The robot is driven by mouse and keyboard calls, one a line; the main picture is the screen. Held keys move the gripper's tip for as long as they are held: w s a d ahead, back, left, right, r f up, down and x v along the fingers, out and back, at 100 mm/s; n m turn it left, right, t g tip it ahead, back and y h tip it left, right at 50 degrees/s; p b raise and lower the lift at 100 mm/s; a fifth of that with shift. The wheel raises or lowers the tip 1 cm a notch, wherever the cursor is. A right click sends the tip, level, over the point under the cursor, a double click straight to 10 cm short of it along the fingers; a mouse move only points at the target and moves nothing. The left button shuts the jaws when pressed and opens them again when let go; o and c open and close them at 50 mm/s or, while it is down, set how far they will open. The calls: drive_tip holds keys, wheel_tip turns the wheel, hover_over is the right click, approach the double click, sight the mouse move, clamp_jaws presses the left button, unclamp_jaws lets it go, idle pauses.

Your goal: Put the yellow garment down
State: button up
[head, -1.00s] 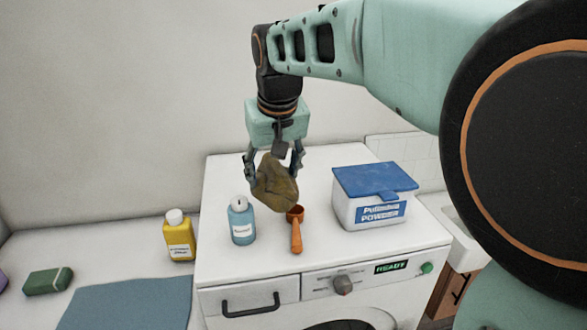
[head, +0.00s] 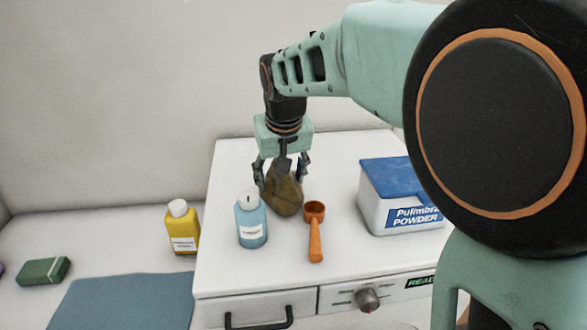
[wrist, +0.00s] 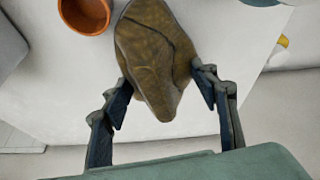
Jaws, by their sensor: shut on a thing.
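The yellow garment (head: 284,197) is a crumpled olive-brown lump, darker than plain yellow. My gripper (head: 281,178) points down over the white washing machine's top (head: 340,160) and is shut on the garment. In the wrist view, the garment (wrist: 155,60) sits between the two fingers of my gripper (wrist: 162,85). Its lower end hangs at or just above the machine top, behind and between the blue bottle and the orange scoop. I cannot tell whether it touches the surface.
A blue bottle (head: 251,222) stands left of the garment, and an orange scoop (head: 315,230) lies to its right. A blue-lidded powder box (head: 385,205) is farther right. A yellow bottle (head: 183,228), green block (head: 43,271) and blue cloth (head: 125,303) are on the lower counter left.

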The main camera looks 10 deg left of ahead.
drive_tip(key=shift+s+f, duration=0.15)
drive_tip(key=shift+f, duration=0.5)
drive_tip(key=o, duration=1.3)
drive_tip(key=shift+o, duration=0.2)
